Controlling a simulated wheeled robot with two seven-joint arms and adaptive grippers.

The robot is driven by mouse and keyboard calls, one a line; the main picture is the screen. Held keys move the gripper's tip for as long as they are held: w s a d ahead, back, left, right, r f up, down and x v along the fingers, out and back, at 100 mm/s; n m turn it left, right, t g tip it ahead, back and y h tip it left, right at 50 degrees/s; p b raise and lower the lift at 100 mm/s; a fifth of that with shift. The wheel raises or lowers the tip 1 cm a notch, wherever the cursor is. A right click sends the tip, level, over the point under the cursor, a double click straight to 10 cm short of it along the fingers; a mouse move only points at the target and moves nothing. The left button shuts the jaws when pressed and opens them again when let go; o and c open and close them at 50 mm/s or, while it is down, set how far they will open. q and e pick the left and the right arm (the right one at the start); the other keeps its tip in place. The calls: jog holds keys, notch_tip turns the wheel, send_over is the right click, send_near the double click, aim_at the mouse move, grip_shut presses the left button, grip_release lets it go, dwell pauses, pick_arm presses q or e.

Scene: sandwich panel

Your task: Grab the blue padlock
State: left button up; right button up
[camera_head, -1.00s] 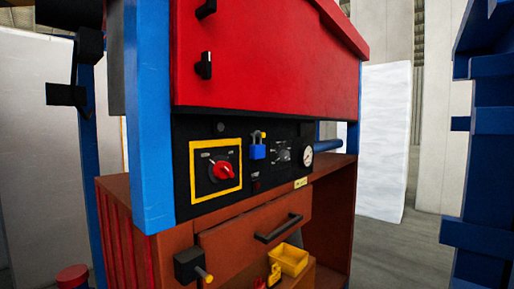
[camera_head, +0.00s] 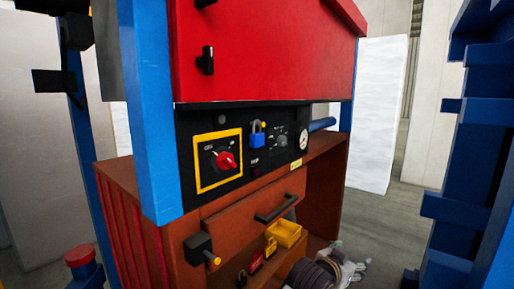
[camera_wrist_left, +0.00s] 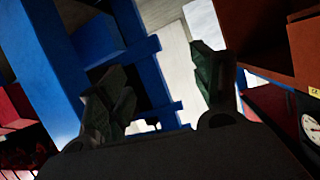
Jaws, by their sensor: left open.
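The blue padlock (camera_head: 257,138) hangs on the black control panel (camera_head: 235,190), between the red rotary switch (camera_head: 225,160) and the round gauge (camera_head: 303,140). It has a small yellow part at its top. My left gripper (camera_head: 356,267) shows at the bottom of the head view, below and right of the padlock and apart from it. In the left wrist view its two dark fingers (camera_wrist_left: 160,72) are spread with nothing between them. The padlock does not show in the left wrist view. My right gripper is not in view.
A red cabinet (camera_head: 265,50) overhangs the panel. Below are a brown drawer with a black handle (camera_head: 276,208) and a yellow bin (camera_head: 284,233). A blue post (camera_head: 150,110) stands left, a blue rack (camera_head: 465,170) right. The floor (camera_head: 385,220) between is clear.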

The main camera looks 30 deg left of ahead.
aim_at(257, 133)
pick_arm(q)
jog(key=w+a+r+n+t+y+p, duration=0.1)
jog(key=a+r+n+t+y+p, duration=0.2)
jog(key=r, duration=1.2)
jog(key=w+r+n+y+p, duration=0.1)
jog(key=w+r+y+p, duration=0.35)
jog(key=r, duration=1.05)
jog(key=s+a+r+n+g+y, duration=0.2)
jog(key=s+a+n+g+y, duration=0.2)
jog(key=s+n+g+y, duration=0.1)
jog(key=s+a+r+n+g+y, duration=0.3)
jog(key=s+n+g+y, duration=0.3)
jog(key=s+n, duration=0.3)
jog(key=shift+s+a+n+y, duration=0.3)
jog(key=shift+s+a+y, duration=0.5)
jog(key=shift+s, duration=0.45)
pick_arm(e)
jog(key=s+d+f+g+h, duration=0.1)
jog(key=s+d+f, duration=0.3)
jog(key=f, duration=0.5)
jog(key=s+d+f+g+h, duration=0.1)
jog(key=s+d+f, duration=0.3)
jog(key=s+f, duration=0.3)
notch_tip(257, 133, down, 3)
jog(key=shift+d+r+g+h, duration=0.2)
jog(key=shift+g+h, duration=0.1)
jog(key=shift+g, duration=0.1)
